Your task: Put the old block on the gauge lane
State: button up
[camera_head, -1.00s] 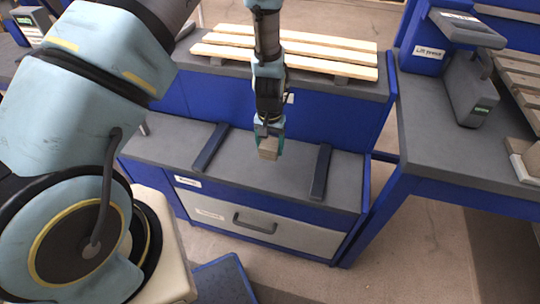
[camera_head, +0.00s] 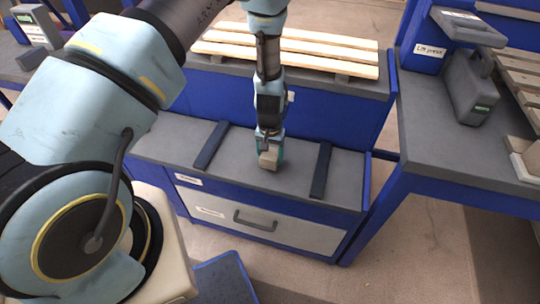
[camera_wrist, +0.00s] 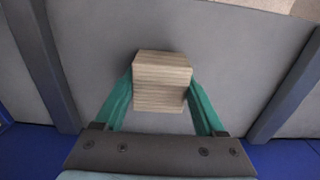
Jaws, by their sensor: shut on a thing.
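A weathered grey-brown wooden block (camera_head: 268,160) is between the fingers of my gripper (camera_head: 270,148), over the grey bench top between two dark rails. In the wrist view the block (camera_wrist: 162,82) shows its layered grain, with the green fingers of my gripper (camera_wrist: 161,92) pressed on its left and right sides. The block is at or very close to the grey surface; I cannot tell if it touches. The strip between the left rail (camera_head: 211,145) and the right rail (camera_head: 321,170) is the lane under it. Its label is too small to read.
A slatted pallet (camera_head: 290,50) lies on the raised shelf behind the lane. A drawer with a handle (camera_head: 255,222) is below. At right, a bench (camera_head: 430,150) holds a grey device (camera_head: 470,90) and a "Lift preset" box (camera_head: 430,55). The lane is otherwise clear.

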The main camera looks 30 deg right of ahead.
aim_at(270, 153)
jog(key=shift+f, duration=0.3)
jog(key=o, duration=1.4)
jog(key=shift+c, duration=0.2)
jog(key=shift+r, duration=0.1)
notch_tip(270, 153, up, 13)
jog(key=b, duration=0.1)
jog(key=w+a+r+n, duration=0.2)
jog(key=w+a+r, duration=0.2)
jog(key=a+r, duration=0.3)
jog(key=s+a+r+n, duration=0.1)
jog(key=a+r, duration=0.3)
jog(key=a, duration=0.4)
jog(key=s+a+r+n+t, duration=0.1)
jog(key=a+r, duration=0.3)
jog(key=a, duration=0.5)
jog(key=s+a+r+n, duration=0.1)
jog(key=a+r+n, duration=0.2)
jog(key=a, duration=0.6)
jog(key=shift+s+r+t, duration=0.15)
jog(key=shift+r+t, duration=0.15)
jog(key=shift+r, duration=0.55)
